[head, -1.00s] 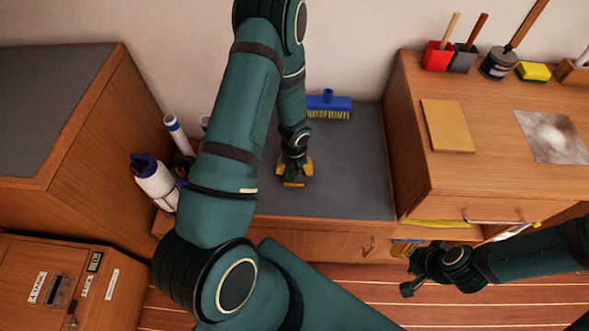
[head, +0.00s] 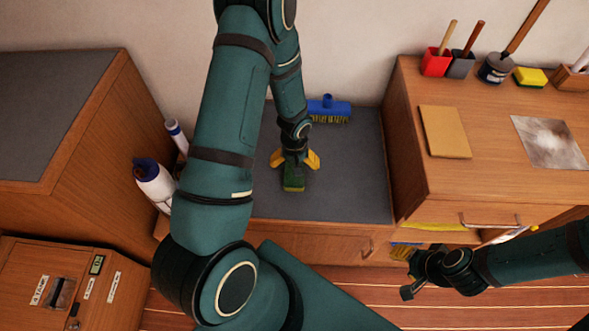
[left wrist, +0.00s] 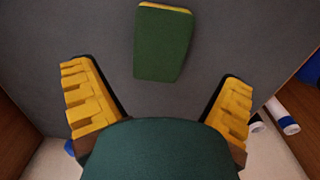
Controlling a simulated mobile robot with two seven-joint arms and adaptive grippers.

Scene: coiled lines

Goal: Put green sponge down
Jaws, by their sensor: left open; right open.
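The green sponge (head: 293,182) lies on the grey top of the low bench (head: 345,180), just in front of my left gripper. In the left wrist view the sponge (left wrist: 162,42) shows its green face, with a thin yellow edge at its far end. My left gripper (head: 295,160) has its yellow fingers spread wide. In the left wrist view the fingers (left wrist: 158,100) stand apart with nothing between them, and the sponge lies beyond their tips. My right gripper (head: 410,278) is open and empty at the right, in front of the wooden cabinet.
A blue brush (head: 328,106) stands at the back of the bench. White bottles (head: 153,184) stand at its left end. The cabinet (head: 490,185) at the right holds a yellow sponge (head: 530,76), red and grey containers, and a tan board (head: 444,131). The bench right of the sponge is clear.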

